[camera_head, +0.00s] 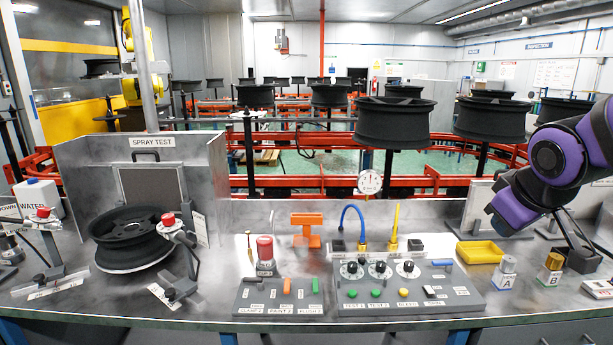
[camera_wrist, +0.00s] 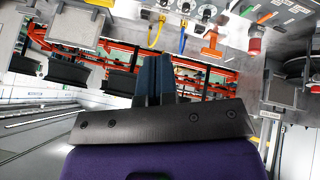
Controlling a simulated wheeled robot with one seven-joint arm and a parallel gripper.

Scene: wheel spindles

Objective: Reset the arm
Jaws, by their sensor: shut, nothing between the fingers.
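My gripper (camera_wrist: 156,62) shows in the wrist camera view, with its two dark blue fingers together and nothing between them. Its dark bracket and a purple part of my arm fill the lower middle of that view. The fingers show against the background and I see no contact with any object. In the head camera view my purple and black arm (camera_head: 557,155) is bent at the right edge, above the right end of the bench. I cannot make out the fingertips in that view. The wrist view shows the bench upside down.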

